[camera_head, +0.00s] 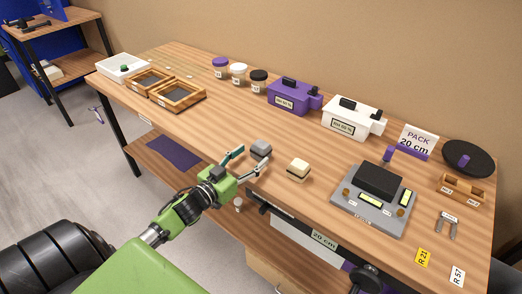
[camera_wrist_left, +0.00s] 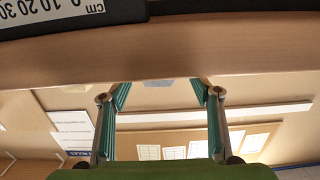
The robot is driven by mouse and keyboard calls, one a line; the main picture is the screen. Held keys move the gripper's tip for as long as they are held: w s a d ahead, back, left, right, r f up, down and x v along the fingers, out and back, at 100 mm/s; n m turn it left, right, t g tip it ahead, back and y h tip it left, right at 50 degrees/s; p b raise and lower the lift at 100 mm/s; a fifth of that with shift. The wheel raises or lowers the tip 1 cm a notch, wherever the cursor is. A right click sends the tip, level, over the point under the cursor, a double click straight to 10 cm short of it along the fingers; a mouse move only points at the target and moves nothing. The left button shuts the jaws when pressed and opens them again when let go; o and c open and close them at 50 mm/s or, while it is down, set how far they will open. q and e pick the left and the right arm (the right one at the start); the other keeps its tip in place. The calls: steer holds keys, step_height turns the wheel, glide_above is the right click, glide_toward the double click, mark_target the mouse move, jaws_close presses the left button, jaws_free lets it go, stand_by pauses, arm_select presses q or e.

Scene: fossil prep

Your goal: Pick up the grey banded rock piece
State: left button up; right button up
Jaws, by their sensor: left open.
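The grey rock piece (camera_head: 261,149) sits on the wooden table near its front edge; its bands are too small to make out. My left gripper (camera_head: 254,158) is open at the table's front edge, its two fingers spread and pointing toward the grey piece. The piece lies just beyond the fingertips, and I cannot tell whether it is partly between them. In the left wrist view, the open fingers (camera_wrist_left: 158,90) have teal pads, and a small grey patch between their tips may be the rock. My right gripper is not in view.
A cream-and-dark layered block (camera_head: 298,169) stands just right of the grey piece. A grey scale-like device (camera_head: 372,213) is farther right. Purple (camera_head: 290,98) and white (camera_head: 350,122) boxes, jars and wooden trays (camera_head: 178,96) stand behind. Table left of the gripper is clear.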

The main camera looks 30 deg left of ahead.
mark_target(256, 152)
arm_select(q)
steer(key=shift+w+d+p, duration=0.15)
steer(key=shift+w+d, duration=0.05)
steer(key=shift+w, duration=1.15)
steer(key=shift+w+d+p, duration=0.15)
steer(key=shift+w, duration=1.2)
steer(key=shift+r, duration=0.1)
steer(key=c, duration=1.4)
